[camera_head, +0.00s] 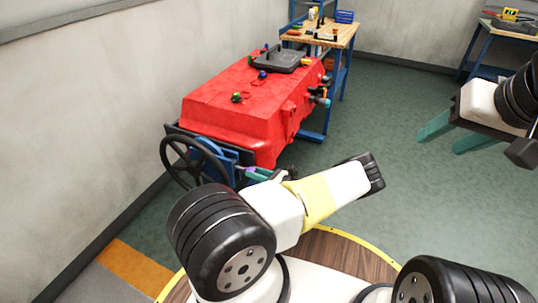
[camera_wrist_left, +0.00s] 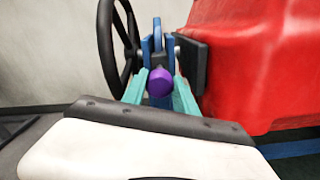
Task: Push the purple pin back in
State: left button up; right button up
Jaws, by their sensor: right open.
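The purple pin (camera_wrist_left: 160,82) shows its rounded end in the left wrist view, in front of the blue bracket (camera_wrist_left: 158,45) beside the black handwheel. In the head view the pin (camera_head: 264,172) is small and partly hidden by my arm. My right gripper (camera_head: 450,132) is open and empty at the right, over bare floor, far from the pin. The pin's shaft is hidden behind its head.
The red tank (camera_head: 240,105) stands right behind the pin, with the black handwheel (camera_head: 188,165) at its left end. A grey wall (camera_head: 70,120) runs along the left. A workbench (camera_head: 325,35) stands at the back. Green floor (camera_head: 400,95) is clear at right.

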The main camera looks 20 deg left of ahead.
aim_at(246, 168)
pick_arm(q)
grip_shut()
dwell(0.9)
jog(key=a, duration=0.4)
jog(key=shift+w+a, duration=0.2)
jog(key=shift+w, duration=0.05)
jog(key=o, duration=1)
grip_release()
jog(key=shift+a, duration=0.1)
jog(key=shift+c, duration=0.2)
jog(key=d, duration=0.8)
jog(key=shift+s, duration=0.35)
jog(key=shift+r, duration=0.1)
